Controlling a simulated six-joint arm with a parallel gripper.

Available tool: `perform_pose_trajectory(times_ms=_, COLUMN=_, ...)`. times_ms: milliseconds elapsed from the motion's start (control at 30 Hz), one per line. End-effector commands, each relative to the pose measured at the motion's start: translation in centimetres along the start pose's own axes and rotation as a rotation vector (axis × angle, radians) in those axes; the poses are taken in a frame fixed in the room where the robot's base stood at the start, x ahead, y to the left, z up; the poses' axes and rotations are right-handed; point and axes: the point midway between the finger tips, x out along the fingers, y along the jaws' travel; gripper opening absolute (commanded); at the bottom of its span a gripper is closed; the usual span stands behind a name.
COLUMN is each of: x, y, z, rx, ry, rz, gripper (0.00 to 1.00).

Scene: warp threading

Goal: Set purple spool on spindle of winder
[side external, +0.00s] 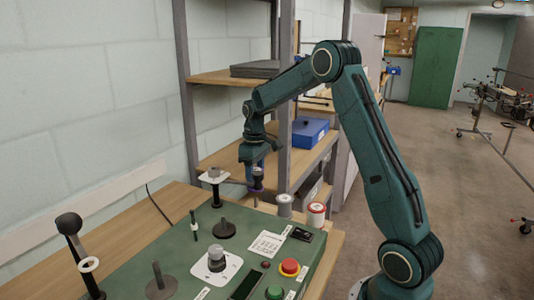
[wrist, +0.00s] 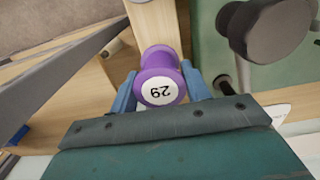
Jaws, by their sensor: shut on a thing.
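Upright posts on dark round bases stand on the panel, one near the middle (side external: 223,228) and one at the front (side external: 160,285). I cannot tell which is the winder's spindle.
A grey spool (side external: 284,206) and a red-and-white spool (side external: 316,214) stand right of my gripper. A white-topped post (side external: 214,178) stands to its left. A dark-knobbed lever (side external: 70,226), a red button (side external: 289,267) and a green button (side external: 274,292) rise from the panel. A shelf upright (side external: 285,100) is behind.

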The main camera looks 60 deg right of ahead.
Motion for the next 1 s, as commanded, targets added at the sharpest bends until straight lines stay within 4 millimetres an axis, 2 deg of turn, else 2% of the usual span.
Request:
perform_pose_trajectory(times_ms=267, x=-2.6, y=0.0, z=-0.1, rx=0.0, ry=0.005, rz=0.002, gripper=0.31)
perform_pose_trajectory(times_ms=533, x=-7.7, y=0.0, z=-0.1, rx=0.0, ry=0.006, rz=0.003, gripper=0.31)
perform_pose_trajectory(times_ms=867, x=-12.3, y=0.0, z=-0.1, rx=0.0, ry=0.004, rz=0.002, gripper=0.31)
perform_pose_trajectory(times_ms=1000, x=-12.5, y=-1.8, z=-0.2, rx=-0.035, ry=0.0, rz=0.0, gripper=0.31)
